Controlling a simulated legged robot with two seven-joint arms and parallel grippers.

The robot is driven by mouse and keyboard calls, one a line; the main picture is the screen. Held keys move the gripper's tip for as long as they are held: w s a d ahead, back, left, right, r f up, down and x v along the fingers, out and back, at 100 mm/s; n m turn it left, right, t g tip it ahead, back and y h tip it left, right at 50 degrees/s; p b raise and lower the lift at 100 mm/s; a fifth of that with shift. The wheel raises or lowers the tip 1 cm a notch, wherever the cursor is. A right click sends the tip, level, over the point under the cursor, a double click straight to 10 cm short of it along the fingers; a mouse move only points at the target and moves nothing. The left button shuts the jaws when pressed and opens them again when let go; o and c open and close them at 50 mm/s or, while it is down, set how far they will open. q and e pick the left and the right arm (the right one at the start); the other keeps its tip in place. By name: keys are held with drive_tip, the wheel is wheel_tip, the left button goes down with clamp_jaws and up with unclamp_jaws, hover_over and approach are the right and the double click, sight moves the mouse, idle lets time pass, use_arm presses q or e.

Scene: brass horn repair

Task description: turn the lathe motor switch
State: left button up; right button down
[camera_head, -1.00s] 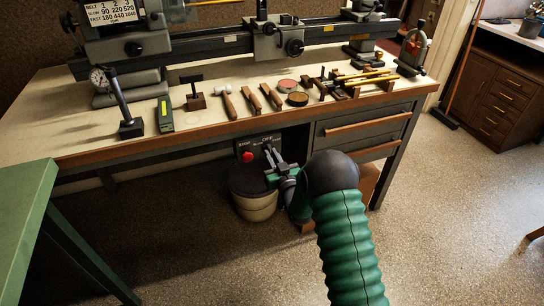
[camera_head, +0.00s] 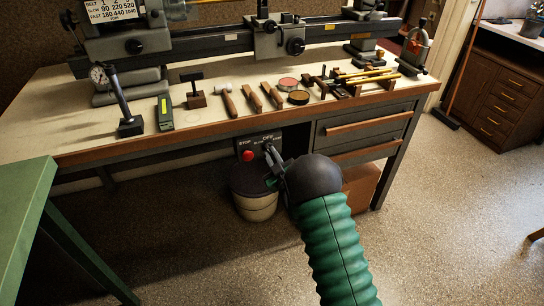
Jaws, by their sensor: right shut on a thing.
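The lathe motor switch box (camera_head: 259,149) hangs under the front edge of the workbench, left of the drawers. It is a dark panel with a red stop button (camera_head: 248,155) on its left and small white lettering, with OFF at the top. My right gripper (camera_head: 270,154) is at the right part of the panel, below the OFF lettering. Its fingers are shut on the switch knob, which they mostly hide. My right arm comes up from the bottom of the view. My left gripper is not in view.
A bin (camera_head: 256,206) stands on the floor just below the switch box. The bench top (camera_head: 75,100) carries the lathe (camera_head: 230,40) and several hand tools. Drawers (camera_head: 362,129) lie right of the switch. A green table (camera_head: 22,205) is at left.

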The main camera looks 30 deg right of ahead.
drive_tip(key=shift+f+n, duration=0.15)
drive_tip(key=shift+n, duration=0.85)
drive_tip(key=shift+a, duration=0.1)
drive_tip(key=c, duration=1.4)
unclamp_jaws()
drive_tip(key=shift+c, duration=0.2)
drive_tip(key=shift+s, duration=0.15)
drive_tip(key=p+v, duration=0.2)
drive_tip(key=v, duration=1.4)
drive_tip(key=shift+s+p, duration=0.3)
